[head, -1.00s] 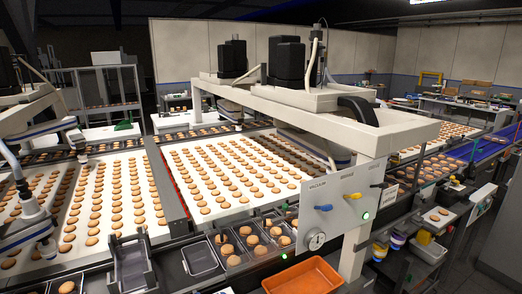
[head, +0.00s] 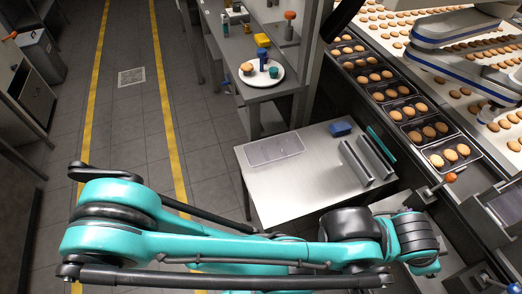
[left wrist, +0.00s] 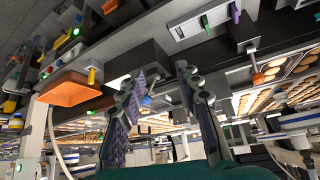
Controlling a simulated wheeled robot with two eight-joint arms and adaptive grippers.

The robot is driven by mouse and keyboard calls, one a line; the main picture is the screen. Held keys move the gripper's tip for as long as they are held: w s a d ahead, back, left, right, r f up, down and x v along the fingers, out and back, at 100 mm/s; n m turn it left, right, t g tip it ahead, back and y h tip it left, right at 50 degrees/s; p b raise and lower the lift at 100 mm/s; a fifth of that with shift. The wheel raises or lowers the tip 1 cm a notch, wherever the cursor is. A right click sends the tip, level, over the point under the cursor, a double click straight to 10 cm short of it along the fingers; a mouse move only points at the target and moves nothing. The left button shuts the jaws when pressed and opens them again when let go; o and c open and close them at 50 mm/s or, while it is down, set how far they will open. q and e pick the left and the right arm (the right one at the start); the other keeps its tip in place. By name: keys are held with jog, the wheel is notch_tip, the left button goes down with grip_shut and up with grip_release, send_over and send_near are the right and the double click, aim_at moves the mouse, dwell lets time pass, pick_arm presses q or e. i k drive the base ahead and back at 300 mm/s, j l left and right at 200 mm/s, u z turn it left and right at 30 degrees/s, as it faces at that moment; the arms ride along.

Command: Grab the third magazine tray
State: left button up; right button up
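Several dark trays (head: 408,110) of biscuits stand in a row along the conveyor edge at upper right in the head view. I cannot tell which is the third magazine tray. A grey holder with upright plates (head: 358,162) stands on the small metal table (head: 300,194). A flat clear tray (head: 273,150) lies to its left. My teal arm crosses the bottom of the head view, its gripper not visible there. In the left wrist view my left gripper (left wrist: 163,76) is open, its two fingers apart with nothing held. My right gripper is not in view.
A blue block (head: 340,129) sits on the metal table. Beyond it a shelf holds a white plate (head: 261,73) with items. The floor aisle (head: 130,115) between yellow lines looks clear. An orange bin (left wrist: 68,92) shows in the left wrist view.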

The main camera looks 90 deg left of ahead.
aim_at(258, 153)
jog(key=u, duration=2.85)
jog(key=k+z, duration=0.3)
jog(key=k+l+z, duration=0.15)
jog(key=k+z, duration=0.15)
jog(key=i+j+z, duration=0.1)
jog(key=j+z, duration=0.25)
jog(key=i+j+z, duration=0.1)
jog(key=j+z, duration=0.25)
jog(key=j, duration=0.15)
jog(key=j+z, duration=0.35)
jog(key=j, duration=2)
